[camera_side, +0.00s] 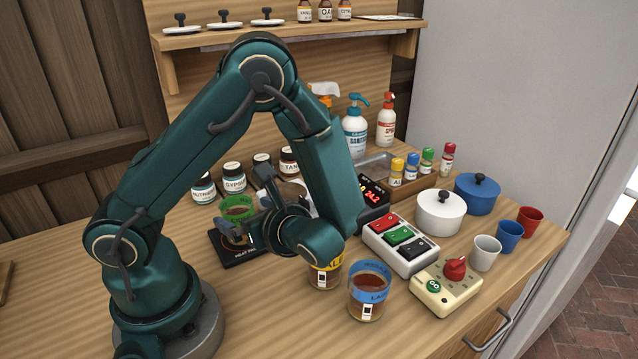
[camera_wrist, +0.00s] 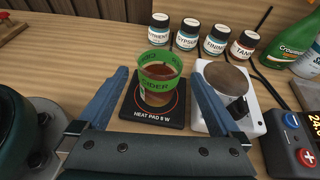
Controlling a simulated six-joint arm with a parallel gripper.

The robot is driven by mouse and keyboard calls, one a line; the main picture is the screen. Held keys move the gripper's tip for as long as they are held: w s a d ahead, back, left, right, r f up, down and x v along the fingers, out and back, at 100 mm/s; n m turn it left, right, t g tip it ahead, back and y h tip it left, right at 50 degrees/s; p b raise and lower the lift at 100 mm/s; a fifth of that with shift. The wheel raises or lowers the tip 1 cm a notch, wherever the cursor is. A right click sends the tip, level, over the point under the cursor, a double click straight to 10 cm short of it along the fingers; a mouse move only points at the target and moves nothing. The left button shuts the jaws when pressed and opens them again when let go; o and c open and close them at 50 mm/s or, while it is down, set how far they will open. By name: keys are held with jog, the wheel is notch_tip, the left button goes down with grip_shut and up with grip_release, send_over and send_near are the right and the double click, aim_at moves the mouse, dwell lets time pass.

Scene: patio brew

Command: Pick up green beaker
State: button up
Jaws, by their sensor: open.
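The green beaker (camera_wrist: 160,75) is a clear vessel with a green band lettered "CIDER" and brown liquid in it. It stands upright on the black heat pad (camera_wrist: 133,117). In the side view the green beaker (camera_side: 238,208) is at the left, partly hidden by my gripper. My gripper (camera_wrist: 158,92) is open, with one blue-grey finger on each side of the beaker in the wrist view. In the side view my gripper (camera_side: 250,212) is close to the beaker. I cannot tell whether the fingers touch it; nothing is gripped.
A white device with a round plate (camera_wrist: 228,80) stands right of the heat pad. Several small jars (camera_side: 233,178) stand behind. A blue-banded beaker (camera_side: 370,288) and a yellow-banded beaker (camera_side: 324,275) stand in front. A button box (camera_side: 400,245) is to the right. The counter's left is mostly clear.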

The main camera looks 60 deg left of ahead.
aim_at(231, 205)
jog(key=shift+x, duration=2.3)
jog(key=c, duration=1.5)
jog(key=shift+c, duration=0.2)
jog(key=shift+r, duration=0.25)
